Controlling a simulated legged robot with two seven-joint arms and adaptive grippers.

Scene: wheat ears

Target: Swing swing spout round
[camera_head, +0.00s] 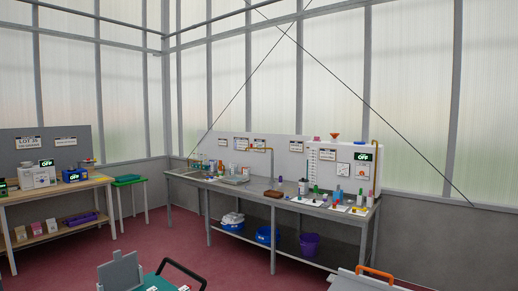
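A thin brass-coloured bent pipe that looks like the swing spout (271,163) stands upright near the middle of the long grey bench (230,192). Its top bends over to the left. A second orange-brown bent pipe (381,152) rises at the right end of the bench, beside the white back panel. From this distance I cannot tell which one the task means, nor see a joint. Neither of my grippers is in view.
A tray or basin (235,180) and several bottles stand on the bench. Blue tubs (267,235) and a purple bucket (309,245) sit below. A wooden table (60,190) and green-topped stool (128,180) are at left. Red floor (180,240) is open between.

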